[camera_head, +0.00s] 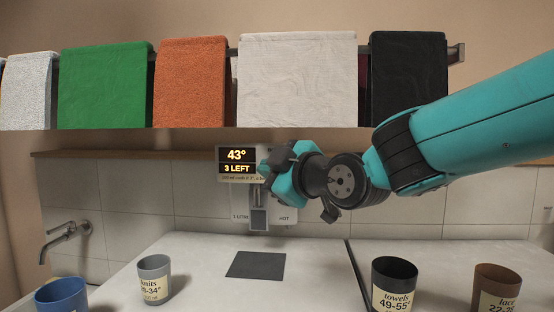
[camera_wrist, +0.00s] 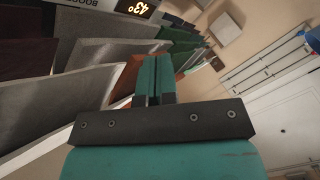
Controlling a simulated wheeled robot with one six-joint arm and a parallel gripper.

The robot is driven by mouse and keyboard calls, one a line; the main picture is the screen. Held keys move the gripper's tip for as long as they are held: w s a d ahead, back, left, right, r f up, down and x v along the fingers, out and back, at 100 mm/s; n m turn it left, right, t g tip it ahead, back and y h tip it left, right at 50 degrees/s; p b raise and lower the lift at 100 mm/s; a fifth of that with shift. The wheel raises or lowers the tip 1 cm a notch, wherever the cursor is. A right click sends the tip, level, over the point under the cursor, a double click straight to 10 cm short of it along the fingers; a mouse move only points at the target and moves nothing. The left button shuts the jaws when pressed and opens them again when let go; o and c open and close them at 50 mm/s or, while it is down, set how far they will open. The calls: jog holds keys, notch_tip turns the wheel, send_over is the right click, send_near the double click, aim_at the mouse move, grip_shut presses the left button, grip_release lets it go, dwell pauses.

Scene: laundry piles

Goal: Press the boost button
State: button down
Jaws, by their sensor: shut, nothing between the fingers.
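A wall unit with a lit display (camera_head: 236,161) reading 43° and 3 LEFT hangs on the tiled wall in the head view. Its lower part has a spout or lever piece (camera_head: 257,215) and the labels 1 LITER and HOT. My gripper (camera_head: 270,164) is in front of the unit's upper right and hides that part; I see no boost button in the head view. In the wrist view the display (camera_wrist: 134,7) appears upside down at the top, beside a partly cut-off label starting BOO (camera_wrist: 82,3). My gripper's fingers (camera_wrist: 155,78) are shut and empty; contact with the unit cannot be told.
A grey cup (camera_head: 154,282), a blue cup (camera_head: 62,297), a black cup (camera_head: 394,288) and a brown cup (camera_head: 496,290) stand on the counter. A dark mat (camera_head: 256,265) lies below the unit. Towels (camera_head: 297,80) hang from a rail above. A tap (camera_head: 66,238) is at left.

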jog(key=shift+a, duration=0.15)
jog(key=w+d+p, duration=0.1)
jog(key=w+p, duration=0.1)
jog(key=w, duration=0.6)
jog(key=shift+w+d, duration=0.25)
jog(key=shift+d, duration=0.15)
jog(key=shift+w, duration=0.15)
dwell(1.7)
jog(key=shift+w, duration=0.25)
jog(key=shift+w+d+b, duration=0.15)
jog(key=shift+w+b, duration=0.2)
jog(key=shift+w, duration=0.05)
dwell(0.6)
jog(key=shift+s+f, duration=0.1)
jog(key=shift+s, duration=0.05)
jog(key=shift+s+b, duration=0.65)
jog(key=shift+b, duration=0.1)
